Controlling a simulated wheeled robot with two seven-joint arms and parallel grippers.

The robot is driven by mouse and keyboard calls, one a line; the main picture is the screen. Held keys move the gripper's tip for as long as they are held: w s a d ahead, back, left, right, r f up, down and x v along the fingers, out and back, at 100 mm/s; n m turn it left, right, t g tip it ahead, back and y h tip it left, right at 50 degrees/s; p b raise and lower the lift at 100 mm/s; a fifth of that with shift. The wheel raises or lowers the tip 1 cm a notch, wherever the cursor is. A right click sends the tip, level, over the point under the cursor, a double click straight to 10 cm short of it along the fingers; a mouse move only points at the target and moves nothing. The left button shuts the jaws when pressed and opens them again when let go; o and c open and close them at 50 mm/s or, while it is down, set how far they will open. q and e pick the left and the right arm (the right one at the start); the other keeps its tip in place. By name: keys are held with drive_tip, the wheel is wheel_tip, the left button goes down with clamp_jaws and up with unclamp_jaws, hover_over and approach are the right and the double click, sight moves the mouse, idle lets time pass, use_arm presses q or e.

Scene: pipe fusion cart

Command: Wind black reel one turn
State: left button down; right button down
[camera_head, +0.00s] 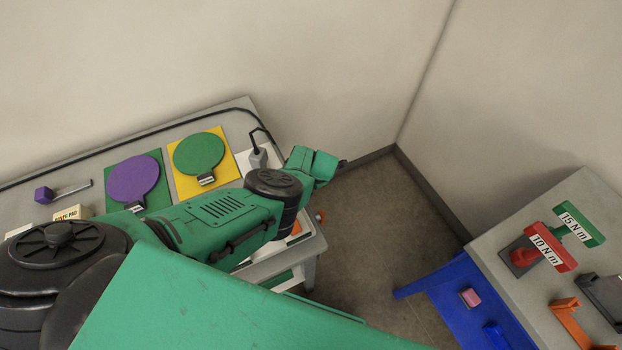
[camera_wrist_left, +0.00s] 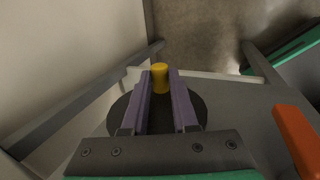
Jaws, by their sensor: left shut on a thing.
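In the left wrist view, the black reel (camera_wrist_left: 160,118) is a dark flat disc lying under my left gripper. A short yellow handle (camera_wrist_left: 160,78) stands near the far side of the reel. My left gripper (camera_wrist_left: 160,82) has its two purple fingers on either side of this handle and is shut on it. The fingers and palm hide parts of the reel. In the head view my left arm reaches across the table from the left, and I cannot make out the reel or the handle there. My right gripper is not in view.
A purple disc (camera_head: 131,178) and a green disc (camera_head: 199,153) lie on coloured mats on the left table. A grey corded tool (camera_head: 258,157) stands nearby.

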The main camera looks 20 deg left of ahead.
use_arm(q)
drive_tip(key=shift+w, duration=0.1)
idle(0.4)
drive_tip(key=c, duration=0.7)
unclamp_jaws()
drive_tip(key=shift+r, duration=0.1)
